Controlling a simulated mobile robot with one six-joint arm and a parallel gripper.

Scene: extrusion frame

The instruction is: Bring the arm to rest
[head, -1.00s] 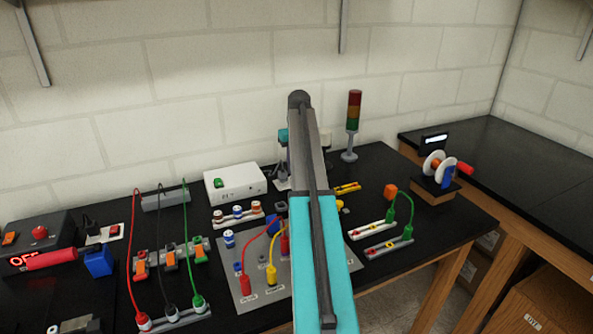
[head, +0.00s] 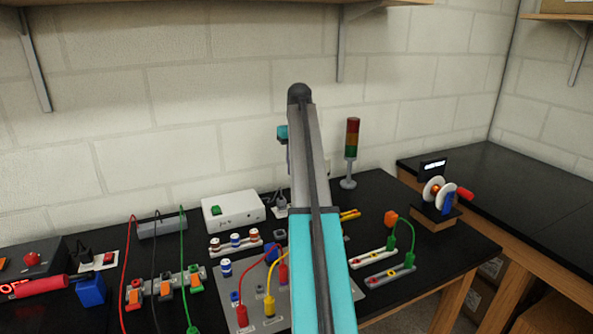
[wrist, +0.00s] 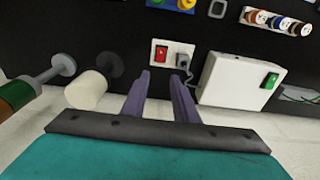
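My arm rises up the middle of the head view. My gripper's teal body (head: 283,132) shows only as a small piece left of the arm; the rest is hidden behind it. In the wrist view my gripper (wrist: 160,83) has two purple fingers apart, with nothing between them. The fingers point towards the bench, with a red switch (wrist: 161,53) and a grey plug (wrist: 183,62) beyond them. The fingers appear clear of everything.
A white box (head: 233,210) stands on the black bench, left of the arm. A signal tower (head: 352,140) stands right of it. Test leads and terminals fill the front. A reel (head: 440,192) is at the right. A shelf (head: 230,4) hangs above; open air lies before the wall.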

